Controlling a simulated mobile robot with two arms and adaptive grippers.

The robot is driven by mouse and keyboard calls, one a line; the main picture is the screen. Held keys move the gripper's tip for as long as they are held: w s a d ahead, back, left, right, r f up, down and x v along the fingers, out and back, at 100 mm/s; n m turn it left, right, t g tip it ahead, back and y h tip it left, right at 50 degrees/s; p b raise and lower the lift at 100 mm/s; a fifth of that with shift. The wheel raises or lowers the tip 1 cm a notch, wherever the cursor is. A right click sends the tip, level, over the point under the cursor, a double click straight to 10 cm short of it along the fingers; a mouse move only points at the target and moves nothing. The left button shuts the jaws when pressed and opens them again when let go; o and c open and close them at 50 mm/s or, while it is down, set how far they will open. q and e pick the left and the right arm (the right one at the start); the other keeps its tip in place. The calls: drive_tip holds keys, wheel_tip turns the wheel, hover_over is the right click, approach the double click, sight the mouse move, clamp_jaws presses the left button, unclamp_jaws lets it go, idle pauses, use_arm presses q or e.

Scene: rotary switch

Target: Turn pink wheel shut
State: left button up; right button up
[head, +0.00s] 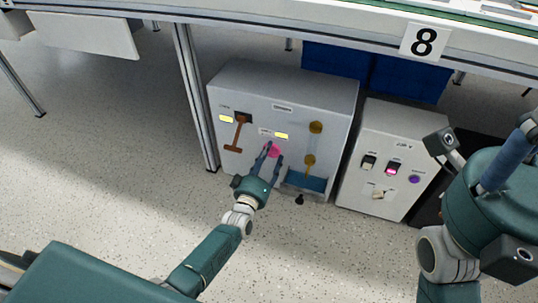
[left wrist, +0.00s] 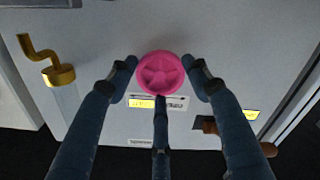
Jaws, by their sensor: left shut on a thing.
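The pink wheel (head: 274,151) sits on the front of a grey box and is partly covered by my left gripper in the head view. In the left wrist view the wheel (left wrist: 161,72) is round with spokes, and shows clearly. My left gripper (head: 269,156) is shut on the pink wheel. In the left wrist view its fingers (left wrist: 161,75) are at the wheel's left and right sides, with a third finger below it. My right arm shows at the right of the head view, but its gripper cannot be made out.
The grey box (head: 285,87) also carries an orange-brown T-handle (head: 239,133) and yellow-gold fittings (head: 316,127). A second box (head: 402,128) with small switches stands to the right. A table with a number 8 sign (head: 425,41) is above. The speckled floor at the left is clear.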

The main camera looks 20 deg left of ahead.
use_arm(q)
drive_tip(key=shift+s+d+f+m, duration=0.1)
drive_tip(key=shift+d+f+m, duration=0.2)
drive_tip(key=shift+d+m, duration=0.15)
drive_tip(key=o, duration=1.2)
drive_tip(key=shift+c, duration=0.2)
drive_tip(key=shift+a, duration=0.15)
drive_tip(key=s, duration=1.2)
drive_tip(key=shift+a, duration=0.15)
drive_tip(key=shift+w, duration=0.1)
